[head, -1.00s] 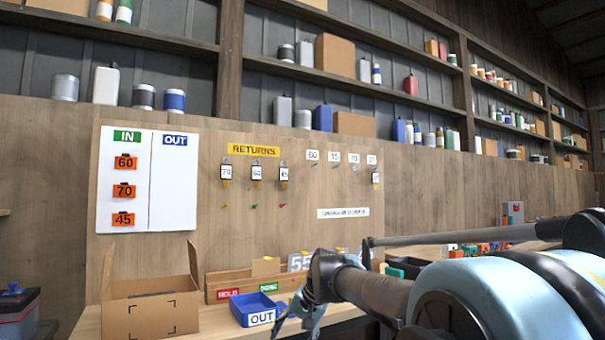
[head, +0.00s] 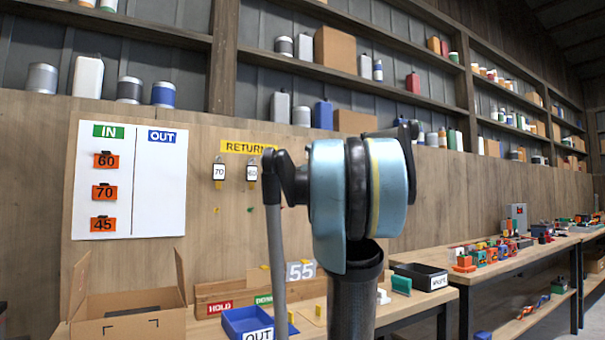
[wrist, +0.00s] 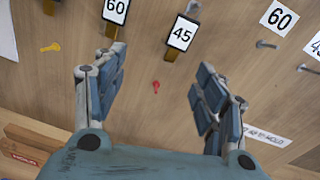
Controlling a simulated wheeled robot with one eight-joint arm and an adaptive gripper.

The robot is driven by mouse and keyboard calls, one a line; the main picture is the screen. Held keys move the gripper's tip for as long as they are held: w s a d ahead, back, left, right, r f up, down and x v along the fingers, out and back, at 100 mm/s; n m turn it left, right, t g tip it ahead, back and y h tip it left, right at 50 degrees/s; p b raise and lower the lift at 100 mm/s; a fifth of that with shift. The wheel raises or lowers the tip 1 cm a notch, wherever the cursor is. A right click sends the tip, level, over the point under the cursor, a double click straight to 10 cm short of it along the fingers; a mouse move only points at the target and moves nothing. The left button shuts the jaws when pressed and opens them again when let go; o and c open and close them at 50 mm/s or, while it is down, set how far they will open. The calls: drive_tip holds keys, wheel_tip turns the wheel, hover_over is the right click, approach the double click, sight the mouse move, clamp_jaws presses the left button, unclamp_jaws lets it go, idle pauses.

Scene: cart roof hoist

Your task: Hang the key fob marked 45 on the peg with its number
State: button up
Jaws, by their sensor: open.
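The key fob marked 45 (wrist: 181,33), a white tag with a dark frame, hangs on the plywood board. In the wrist view it lies ahead of my gripper (wrist: 160,64), between the spread fingers and nearer the right one. My gripper is open and empty, apart from the fob. To the right are a 60 label (wrist: 279,17) with a metal peg (wrist: 267,44) below it, and a label starting with 4 (wrist: 315,45), cut by the picture edge. In the head view my arm hides the gripper, fob 45 and the numbered pegs.
Fob 70 (head: 219,172) and fob 60 (head: 252,173) hang left of fob 45 under the RETURNS sign (head: 247,147). A red key-shaped item (wrist: 156,86) is on the board below fob 45. A blue OUT tray (head: 240,322) and a carton (head: 130,315) stand below.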

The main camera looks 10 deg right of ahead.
wheel_tip(320, 180, up, 3)
drive_tip(key=w+d+m, duration=0.2)
approach(282, 169)
drive_tip(key=shift+t+h, duration=0.4)
drive_tip(key=x, duration=0.3)
drive_tip(key=f+x, duration=0.1)
drive_tip(key=x, duration=0.6)
drive_tip(key=shift+a+f, duration=0.15)
drive_tip(key=shift+a, duration=0.05)
drive_tip(key=shift+c, duration=0.6)
drive_tip(key=c, duration=1.2)
drive_tip(key=shift+r, duration=0.35)
